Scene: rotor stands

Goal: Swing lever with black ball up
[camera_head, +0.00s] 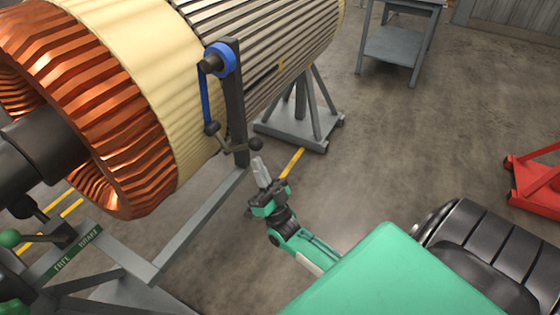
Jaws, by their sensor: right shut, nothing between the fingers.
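The lever (233,147) with a black ball (256,144) at its end sits on a dark upright post (236,105) beside the rotor. The lever points right and the ball is near the post's lower part. My right gripper (259,160) is shut and empty, fingers pointing up, with its tips just below the ball in the picture. I cannot tell whether they touch. My left gripper is not in view.
The large rotor (150,85) with copper windings fills the upper left on grey stands (305,120). A green-ball lever (10,238) stands by a FREE/BRAKE plate (78,250). A grey table (392,45) and red frame (535,180) stand right, with open floor between.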

